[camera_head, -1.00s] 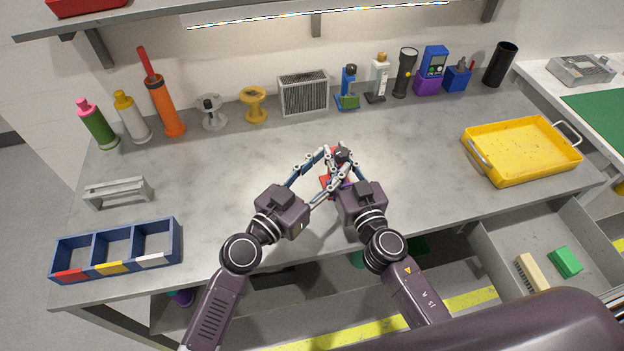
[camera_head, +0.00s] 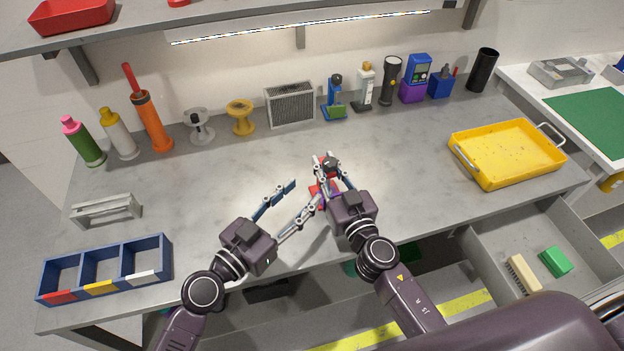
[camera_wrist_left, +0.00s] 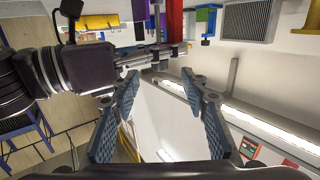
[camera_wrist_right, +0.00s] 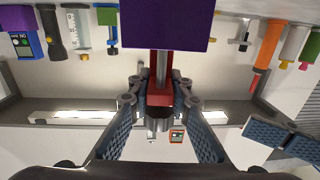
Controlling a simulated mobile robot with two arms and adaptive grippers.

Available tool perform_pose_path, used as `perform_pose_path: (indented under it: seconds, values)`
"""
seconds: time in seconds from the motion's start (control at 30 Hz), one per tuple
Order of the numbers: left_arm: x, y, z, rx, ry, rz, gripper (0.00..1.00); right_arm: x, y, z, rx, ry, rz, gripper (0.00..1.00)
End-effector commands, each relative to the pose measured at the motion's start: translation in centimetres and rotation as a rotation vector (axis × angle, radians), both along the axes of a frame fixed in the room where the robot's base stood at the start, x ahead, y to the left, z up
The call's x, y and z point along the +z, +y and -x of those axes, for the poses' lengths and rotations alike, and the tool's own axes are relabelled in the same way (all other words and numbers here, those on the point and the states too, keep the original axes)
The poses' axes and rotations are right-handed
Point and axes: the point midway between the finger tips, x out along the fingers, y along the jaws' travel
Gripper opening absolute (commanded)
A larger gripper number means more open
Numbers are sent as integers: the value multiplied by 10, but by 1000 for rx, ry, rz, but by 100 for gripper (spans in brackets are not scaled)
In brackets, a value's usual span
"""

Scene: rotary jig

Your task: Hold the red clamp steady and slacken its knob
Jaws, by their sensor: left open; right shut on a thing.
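The red clamp (camera_head: 317,190) stands near the front middle of the bench, partly hidden by my grippers. In the right wrist view its red body (camera_wrist_right: 159,96) sits between my right fingertips, with a metal screw running to a purple block (camera_wrist_right: 165,25). A dark, round knob-like end (camera_wrist_right: 158,123) shows at the other end of the screw. My right gripper (camera_head: 331,172) is shut on the red clamp. My left gripper (camera_head: 305,190) is open with its fingers spread, to the left of the clamp. Its empty fingers also show in the left wrist view (camera_wrist_left: 163,90).
A yellow tray (camera_head: 505,178) lies at the right and a blue three-part bin (camera_head: 127,286) at the front left. Bottles, spools, a grey vent box (camera_head: 290,105) and tools line the back. An open drawer (camera_head: 500,235) is at the front right.

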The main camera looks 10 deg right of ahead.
Motion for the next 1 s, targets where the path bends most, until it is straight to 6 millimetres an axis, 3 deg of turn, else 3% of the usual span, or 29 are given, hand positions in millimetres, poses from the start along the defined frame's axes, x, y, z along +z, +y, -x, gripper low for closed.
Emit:
perform_pose_path:
  seconds: [0.27,0.5,0.73,0.87,1.0]
  values:
    - [-31,5,-37,-215,55,-73,41,0,0,0,0,0,0,0]
    - [-12,16,-50,-410,29,-18,41,0,0,0,0,0,0,0]
    - [7,22,-52,-493,-8,31,41,0,0,0,0,0,0,0]
    - [8,12,-53,-501,-11,37,41,0,0,0,0,0,0,0]
    - [9,-13,-57,-501,-11,37,41,0,0,0,0,1,0,0]
